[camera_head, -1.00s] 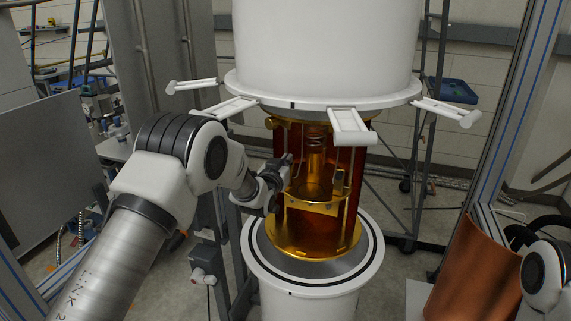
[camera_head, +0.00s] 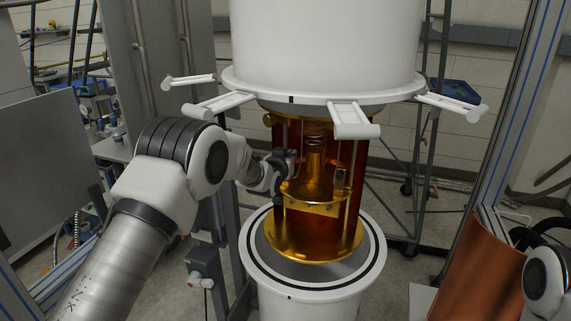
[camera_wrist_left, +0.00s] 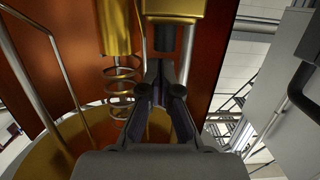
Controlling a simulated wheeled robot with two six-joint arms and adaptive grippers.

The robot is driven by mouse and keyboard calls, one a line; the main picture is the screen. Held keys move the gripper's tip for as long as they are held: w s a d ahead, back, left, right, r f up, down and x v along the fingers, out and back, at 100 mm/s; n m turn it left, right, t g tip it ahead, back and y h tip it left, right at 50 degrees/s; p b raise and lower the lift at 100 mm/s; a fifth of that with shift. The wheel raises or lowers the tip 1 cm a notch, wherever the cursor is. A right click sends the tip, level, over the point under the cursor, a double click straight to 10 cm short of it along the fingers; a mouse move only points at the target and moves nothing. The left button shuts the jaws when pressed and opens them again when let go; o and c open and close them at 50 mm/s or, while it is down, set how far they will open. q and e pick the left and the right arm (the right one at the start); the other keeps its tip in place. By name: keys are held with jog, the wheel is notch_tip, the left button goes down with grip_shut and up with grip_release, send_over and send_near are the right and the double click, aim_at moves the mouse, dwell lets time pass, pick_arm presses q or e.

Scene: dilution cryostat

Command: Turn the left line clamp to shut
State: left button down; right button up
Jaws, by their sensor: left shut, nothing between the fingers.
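My left gripper (camera_head: 290,159) reaches from the left to the upper left edge of the open gold and amber section of the cryostat. In the left wrist view its two dark fingers (camera_wrist_left: 166,66) are shut, with nothing between them. Just beyond the fingertips is a small dark block (camera_wrist_left: 165,38) under a gold block; it may be the left line clamp, but I cannot tell for sure, nor whether the fingers touch it. Thin metal lines run beside it. In the head view the clamp is too small or hidden to make out. My right gripper is out of view.
A coiled spring (camera_wrist_left: 119,78) and bent metal tubes (camera_wrist_left: 42,62) stand left of the fingers. The gold lower plate (camera_head: 312,240) lies below. White handles (camera_head: 352,120) stick out from the white vessel (camera_head: 325,45) above. A copper sheet (camera_head: 477,262) stands at lower right.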

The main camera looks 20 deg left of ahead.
pick_arm(q)
jog(key=shift+w, duration=0.15)
dwell(0.5)
jog(key=s+r, duration=0.2)
jog(key=s, duration=1)
jog(key=s+a+f+g, duration=0.1)
jog(key=s+f+g, duration=0.2)
jog(key=s+f, duration=0.55)
jog(key=s+f+g, duration=0.2)
jog(key=s+f, duration=0.1)
jog(key=f, duration=1)
jog(key=s+a+f+g, duration=0.1)
jog(key=s+f+g, duration=0.2)
jog(key=s+f, duration=0.55)
jog(key=s+f+g, duration=0.4)
jog(key=s, duration=1)
jog(key=s+f+g, duration=0.4)
jog(key=s+f, duration=0.1)
jog(key=s, duration=0.9)
jog(key=shift+f+n+y, duration=0.2)
jog(key=shift+n+y, duration=0.1)
jog(key=shift+n, duration=0.1)
